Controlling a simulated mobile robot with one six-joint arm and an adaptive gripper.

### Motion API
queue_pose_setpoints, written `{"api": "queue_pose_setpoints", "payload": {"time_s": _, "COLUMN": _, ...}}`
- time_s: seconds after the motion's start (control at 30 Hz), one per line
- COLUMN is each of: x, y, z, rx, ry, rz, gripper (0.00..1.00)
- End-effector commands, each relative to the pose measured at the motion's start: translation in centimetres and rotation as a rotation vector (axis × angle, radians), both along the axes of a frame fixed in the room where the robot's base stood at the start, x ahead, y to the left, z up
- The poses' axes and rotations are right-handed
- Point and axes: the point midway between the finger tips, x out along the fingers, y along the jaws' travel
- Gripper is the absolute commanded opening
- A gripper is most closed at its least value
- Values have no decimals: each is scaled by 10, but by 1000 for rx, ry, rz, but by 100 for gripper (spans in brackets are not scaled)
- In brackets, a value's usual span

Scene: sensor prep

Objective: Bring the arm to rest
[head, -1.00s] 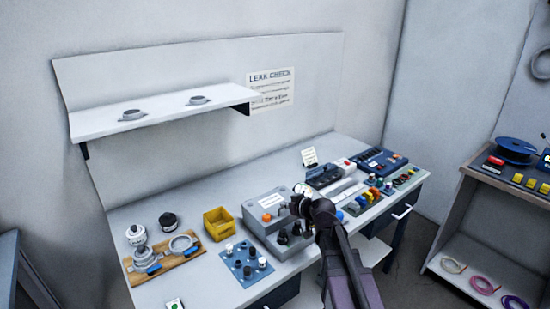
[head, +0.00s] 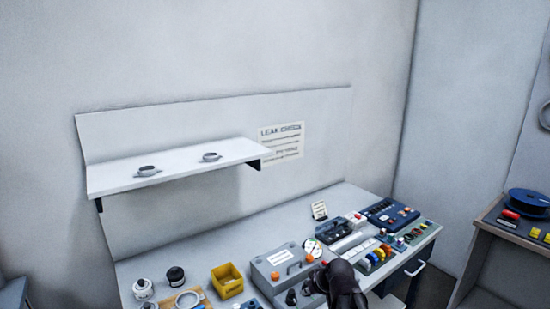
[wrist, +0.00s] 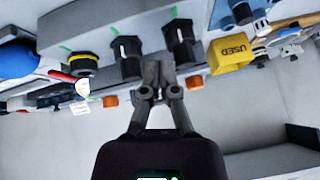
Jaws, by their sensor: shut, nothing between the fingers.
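My gripper (wrist: 160,72) is shut and empty in the wrist view, its two fingers together in front of the bench items. My dark arm (head: 345,287) shows at the bottom of the head view, in front of the grey case (head: 283,268) on the bench. The fingertips cannot be made out there.
The white bench (head: 225,250) carries the yellow bin (head: 228,282), the grey case and, to the right, a blue case (head: 390,213). A wall shelf (head: 180,168) holds two grey rings. A side table with a blue spool (head: 529,202) stands at the right.

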Motion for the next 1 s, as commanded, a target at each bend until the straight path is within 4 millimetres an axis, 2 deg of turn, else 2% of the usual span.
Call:
{"api": "queue_pose_setpoints", "payload": {"time_s": 0.03, "x": -19, "y": -7, "z": 1, "rx": -28, "ry": 73, "rz": -32, "gripper": 0}}
{"api": "queue_pose_setpoints", "payload": {"time_s": 0.2, "x": -72, "y": -38, "z": -5, "rx": -147, "ry": 317, "rz": -187, "gripper": 0}}
{"api": "queue_pose_setpoints", "payload": {"time_s": 0.3, "x": -97, "y": -54, "z": -5, "rx": -212, "ry": 421, "rz": -279, "gripper": 0}}
{"api": "queue_pose_setpoints", "payload": {"time_s": 0.4, "x": -114, "y": -65, "z": -4, "rx": -261, "ry": 487, "rz": -351, "gripper": 0}}
{"api": "queue_pose_setpoints", "payload": {"time_s": 0.57, "x": -124, "y": -72, "z": -3, "rx": -297, "ry": 530, "rz": -402, "gripper": 0}}
{"api": "queue_pose_setpoints", "payload": {"time_s": 1.0, "x": -124, "y": -72, "z": -3, "rx": -297, "ry": 531, "rz": -404, "gripper": 0}}
